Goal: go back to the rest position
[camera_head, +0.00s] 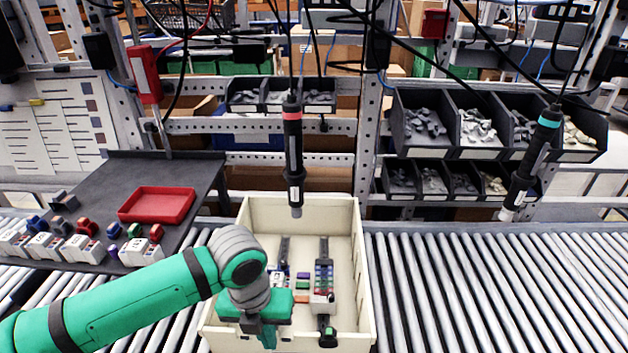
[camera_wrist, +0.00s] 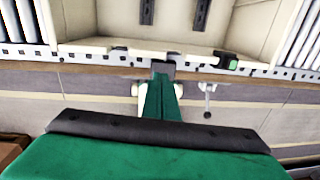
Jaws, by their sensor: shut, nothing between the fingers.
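My gripper (camera_head: 267,335) is at the near left end of the cream crate in the head view, at the end of my green arm. In the wrist view my gripper (camera_wrist: 160,97) has its green fingers together, with nothing held. It points toward the crate's near wall. Two screwdrivers hang from cables: one with a red band (camera_head: 292,150) hangs above the crate's far end, and one with a teal band (camera_head: 532,160) hangs tilted at the right. My gripper is well apart from both.
The cream crate (camera_head: 365,270) holds rails with several coloured modules (camera_head: 324,275). A dark table (camera_head: 195,170) at the left carries a red tray (camera_head: 158,204) and several small parts. Roller conveyor (camera_head: 490,290) lies clear at the right. Part bins (camera_head: 500,155) stand behind.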

